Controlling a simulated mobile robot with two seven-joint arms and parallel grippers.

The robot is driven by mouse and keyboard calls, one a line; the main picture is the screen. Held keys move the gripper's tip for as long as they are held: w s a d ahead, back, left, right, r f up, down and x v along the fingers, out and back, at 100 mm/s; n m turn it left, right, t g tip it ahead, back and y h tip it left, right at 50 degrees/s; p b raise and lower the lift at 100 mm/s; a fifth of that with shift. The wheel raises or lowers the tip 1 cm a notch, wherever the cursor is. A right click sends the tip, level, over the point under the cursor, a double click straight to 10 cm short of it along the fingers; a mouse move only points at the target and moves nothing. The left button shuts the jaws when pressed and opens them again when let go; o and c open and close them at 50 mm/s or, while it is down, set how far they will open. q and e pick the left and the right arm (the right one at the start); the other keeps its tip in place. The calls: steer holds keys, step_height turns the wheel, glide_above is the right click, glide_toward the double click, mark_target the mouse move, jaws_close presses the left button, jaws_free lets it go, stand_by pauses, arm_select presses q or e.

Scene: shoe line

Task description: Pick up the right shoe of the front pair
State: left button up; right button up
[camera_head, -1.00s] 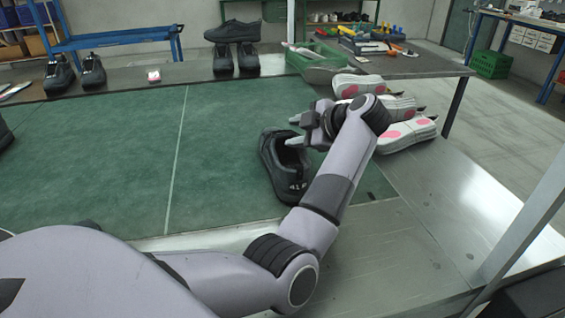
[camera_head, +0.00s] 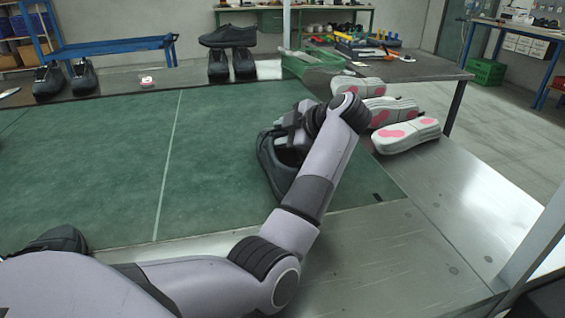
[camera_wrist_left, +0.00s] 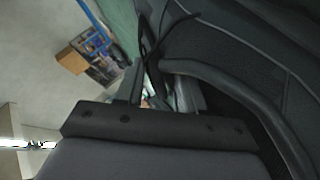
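The black shoe (camera_head: 270,165) under my left gripper lies on the green mat (camera_head: 120,160), near its right end. My left gripper (camera_head: 283,135) is down at the shoe's opening, and my forearm hides part of the shoe. In the left wrist view the shoe's dark upper (camera_wrist_left: 235,60) fills the right side, with loose laces near the fingers. The two fingers (camera_wrist_left: 167,88) stand apart there, close against the shoe's collar. Whether they touch it is unclear. My right gripper is not in view.
White and pink soles (camera_head: 408,135) lie right of the mat. A black pair (camera_head: 232,65) with another shoe on top stands at the back, and another pair (camera_head: 65,78) at back left. A green crate (camera_head: 312,60) is behind. The mat's middle is clear.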

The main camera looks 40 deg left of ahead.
arm_select(q)
jaws_close()
steer(key=shift+f, duration=0.1)
